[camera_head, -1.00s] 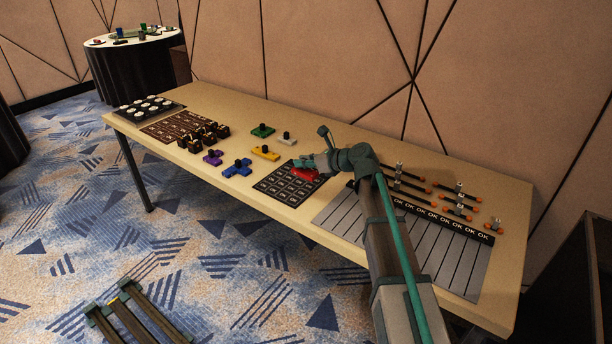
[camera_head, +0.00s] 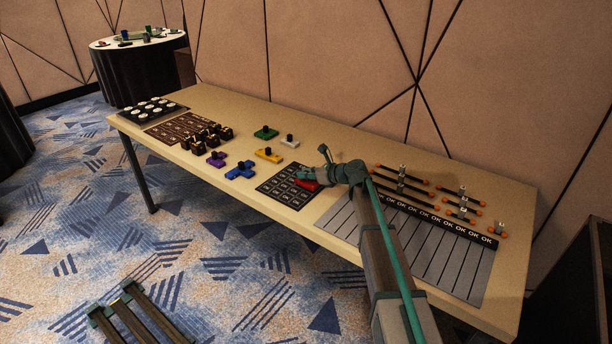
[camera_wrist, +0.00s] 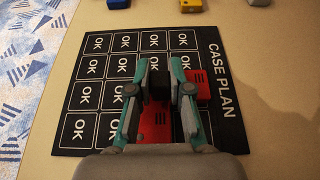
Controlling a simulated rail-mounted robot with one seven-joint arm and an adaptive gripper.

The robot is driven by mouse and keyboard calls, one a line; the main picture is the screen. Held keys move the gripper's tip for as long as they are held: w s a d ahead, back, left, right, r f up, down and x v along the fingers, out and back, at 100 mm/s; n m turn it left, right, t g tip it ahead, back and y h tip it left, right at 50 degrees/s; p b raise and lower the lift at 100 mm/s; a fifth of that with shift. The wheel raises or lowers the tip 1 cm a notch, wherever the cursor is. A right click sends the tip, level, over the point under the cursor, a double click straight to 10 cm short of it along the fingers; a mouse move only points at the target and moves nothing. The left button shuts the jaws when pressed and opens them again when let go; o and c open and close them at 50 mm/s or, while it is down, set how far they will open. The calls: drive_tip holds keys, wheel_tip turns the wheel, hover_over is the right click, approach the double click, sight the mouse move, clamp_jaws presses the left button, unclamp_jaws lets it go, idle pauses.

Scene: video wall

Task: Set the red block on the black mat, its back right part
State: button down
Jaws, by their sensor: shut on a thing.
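The red block (camera_head: 307,185) is over the right-hand part of the black mat (camera_head: 270,187) in the head view, partly hidden by my gripper (camera_head: 320,179). In the wrist view, my gripper (camera_wrist: 158,85) is shut on a dark knob on the red block (camera_wrist: 157,124). Another red part of it shows right of the fingers (camera_wrist: 203,83), near the "CASE PLAN" strip. The black mat (camera_wrist: 228,122) has a grid of white-outlined "OK" cells. Whether the block touches the mat is hard to tell.
Blue (camera_head: 240,170), yellow (camera_head: 268,154), purple (camera_head: 215,158), green (camera_head: 265,131) and grey (camera_head: 289,141) blocks stand left of and behind the mat. A grey striped panel (camera_head: 430,245) with rods lies to the right. The table's front edge is close to the mat.

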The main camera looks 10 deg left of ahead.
drive_tip(key=shift+f, duration=0.25)
drive_tip(key=shift+f, duration=0.15)
drive_tip(key=c, duration=1.1)
unclamp_jaws()
drive_tip(key=shift+s+d+r, duration=0.1)
drive_tip(key=shift+d+r, duration=0.05)
drive_tip(key=shift+r, duration=0.05)
drive_tip(key=v, duration=1.1)
drive_tip(key=shift+s+d+r, duration=0.1)
drive_tip(key=shift+d, duration=0.25)
